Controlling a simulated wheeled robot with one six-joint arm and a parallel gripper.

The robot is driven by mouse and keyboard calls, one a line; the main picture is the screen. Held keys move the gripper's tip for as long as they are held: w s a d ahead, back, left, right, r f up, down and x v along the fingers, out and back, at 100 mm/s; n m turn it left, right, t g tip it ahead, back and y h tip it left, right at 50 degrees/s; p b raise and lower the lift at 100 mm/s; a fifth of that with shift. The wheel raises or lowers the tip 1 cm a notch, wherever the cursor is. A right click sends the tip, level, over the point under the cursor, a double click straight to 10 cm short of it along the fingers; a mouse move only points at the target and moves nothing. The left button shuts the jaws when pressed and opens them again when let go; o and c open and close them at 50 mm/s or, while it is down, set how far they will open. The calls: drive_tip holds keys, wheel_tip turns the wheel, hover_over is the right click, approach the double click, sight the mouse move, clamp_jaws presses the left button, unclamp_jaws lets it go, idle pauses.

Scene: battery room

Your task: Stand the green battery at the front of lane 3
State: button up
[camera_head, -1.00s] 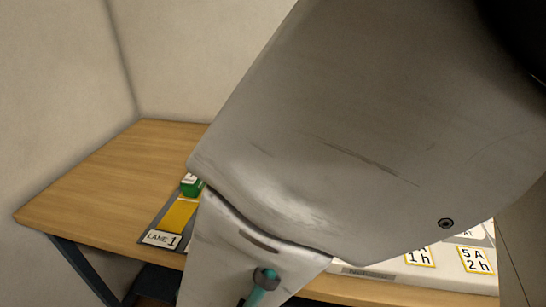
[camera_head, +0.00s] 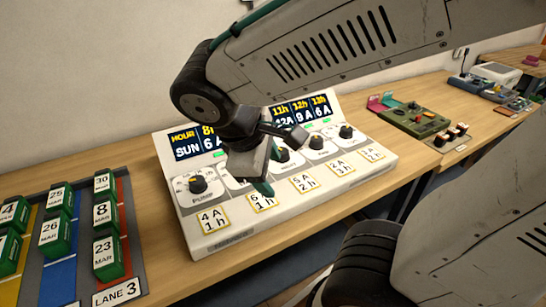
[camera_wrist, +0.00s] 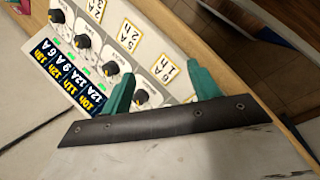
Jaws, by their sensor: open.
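Several green batteries with white date labels stand in rows at the left of the head view. The lane 3 label (camera_head: 117,292) lies at the front of the red strip (camera_head: 124,220). That lane holds a battery marked 30 (camera_head: 103,189) at the back, one marked 8 MAR (camera_head: 104,216), and one marked 23 MAR (camera_head: 108,257) nearest the label. I cannot tell which battery the task means. My gripper (camera_head: 266,180) is over the white control panel, right of the lanes. In the wrist view its two teal fingers (camera_wrist: 163,85) are apart with nothing between them.
The white control panel (camera_head: 225,238) with knobs, a display and load cards stands right of the lanes. Blue (camera_head: 60,280) and yellow strips lie left of lane 3. A green device (camera_head: 420,121) sits further right. Bare wood separates the lanes and panel.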

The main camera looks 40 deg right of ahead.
drive_tip(key=s+d+r+m+y, duration=0.1)
drive_tip(key=s+r+m+y, duration=0.2)
drive_tip(key=s+m+y, duration=0.2)
drive_tip(key=shift+s+m+t, duration=0.35)
drive_tip(key=shift+m+t, duration=0.05)
drive_tip(key=shift+m, duration=1.2)
